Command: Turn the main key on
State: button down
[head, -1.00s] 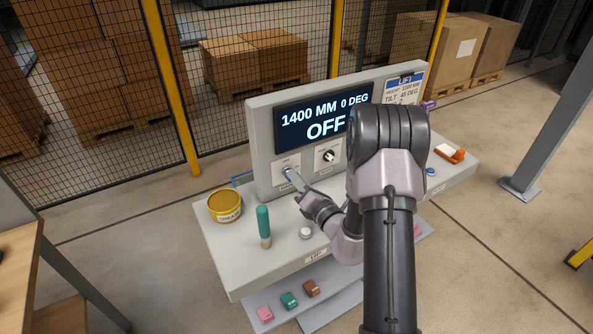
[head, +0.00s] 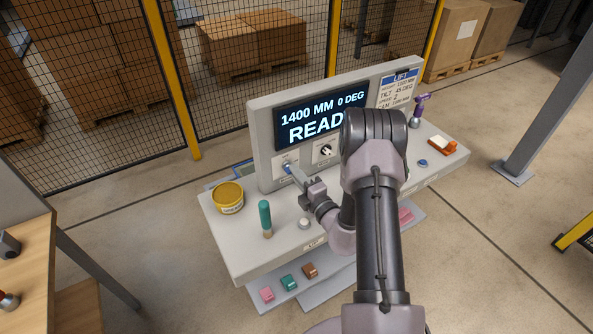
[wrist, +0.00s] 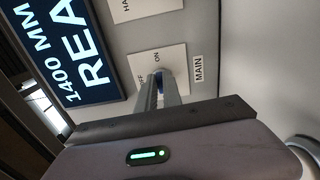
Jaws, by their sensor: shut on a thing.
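The main key (wrist: 161,86) is a small blue piece on a white plate (wrist: 170,62) marked OFF and ON, beside a MAIN label. In the head view the key (head: 287,168) is at the lower left of the grey console panel. My gripper (wrist: 160,92) is shut on the key, and its fingers hide most of it. In the head view my gripper (head: 292,172) reaches the panel from the lower right. The display (head: 318,118) reads 1400 MM, 0 DEG and READ, with the end of the word hidden by my arm.
A second knob (head: 326,150) sits right of the key. On the console shelf are a yellow tin (head: 228,198), a teal-handled tool (head: 265,218), a white button (head: 304,223), a blue button (head: 423,163) and an orange-and-white item (head: 448,147). Mesh fencing stands behind.

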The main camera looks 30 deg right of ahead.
jog(key=shift+m, duration=0.3)
jog(key=c, duration=1.5)
grip_release()
jog(key=s, duration=1.7)
jog(key=shift+s+d, duration=0.25)
jog(key=shift+d, duration=0.05)
